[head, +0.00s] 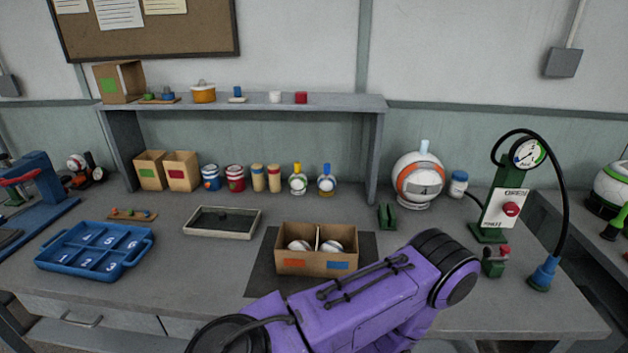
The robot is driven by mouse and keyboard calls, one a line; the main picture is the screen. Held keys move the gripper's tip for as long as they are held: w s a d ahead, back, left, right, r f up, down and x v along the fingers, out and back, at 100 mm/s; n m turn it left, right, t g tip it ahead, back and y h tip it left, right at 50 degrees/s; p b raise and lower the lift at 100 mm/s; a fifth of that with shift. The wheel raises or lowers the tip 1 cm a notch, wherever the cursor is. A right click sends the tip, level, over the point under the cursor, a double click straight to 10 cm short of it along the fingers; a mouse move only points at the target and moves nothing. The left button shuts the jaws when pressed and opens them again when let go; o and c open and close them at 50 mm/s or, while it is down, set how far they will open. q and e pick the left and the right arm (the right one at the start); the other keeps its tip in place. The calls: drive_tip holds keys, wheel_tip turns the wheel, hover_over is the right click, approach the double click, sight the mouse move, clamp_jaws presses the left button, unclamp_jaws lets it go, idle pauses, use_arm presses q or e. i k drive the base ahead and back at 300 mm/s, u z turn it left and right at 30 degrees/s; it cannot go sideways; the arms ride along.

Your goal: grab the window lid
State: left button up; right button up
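A flat, cream-rimmed rectangular piece (246,232) with a dark middle and a small dark green raised part lies on the bench, left of centre. It looks like the window lid, though I cannot tell whether it is a lid or a shallow tray. Nothing touches it from above. A purple arm of mine crosses the bottom centre and right, in front of the bench. No fingertips of either gripper show.
A blue numbered tray (140,262) stands to the lid's left. A cardboard box (304,265) with two baseballs sits on a dark mat (262,281) to its right. A shelf (240,102) overhangs boxes and cans behind. A green gauge stand (488,232) is at the right.

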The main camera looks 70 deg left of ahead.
sight(217, 222)
drive_tip(key=z, duration=0.55)
drive_tip(key=k, duration=2)
drive_tip(key=u, duration=0.1)
